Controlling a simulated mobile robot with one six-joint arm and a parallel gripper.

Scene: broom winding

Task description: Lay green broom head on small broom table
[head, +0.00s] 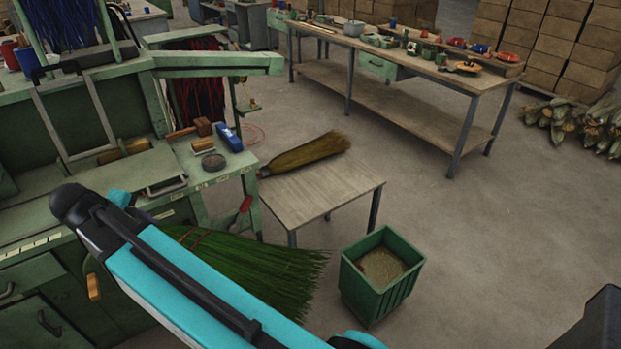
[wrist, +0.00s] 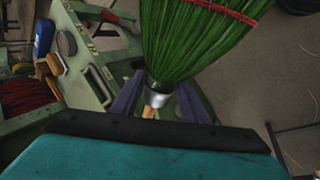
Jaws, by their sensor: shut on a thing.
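The green broom head (head: 265,268) has long green bristles with red stitching. In the wrist view the green broom head (wrist: 190,40) fans upward from a metal collar. My gripper (wrist: 155,100) is shut at that collar, one finger on each side. The small broom table (head: 325,190) has a bare wooden top and stands just behind the bristles. A tan broom head (head: 305,153) lies at its back left edge.
A green machine bench (head: 160,165) with a blue tool and wooden blocks is at left. A long workbench (head: 420,75) stands behind.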

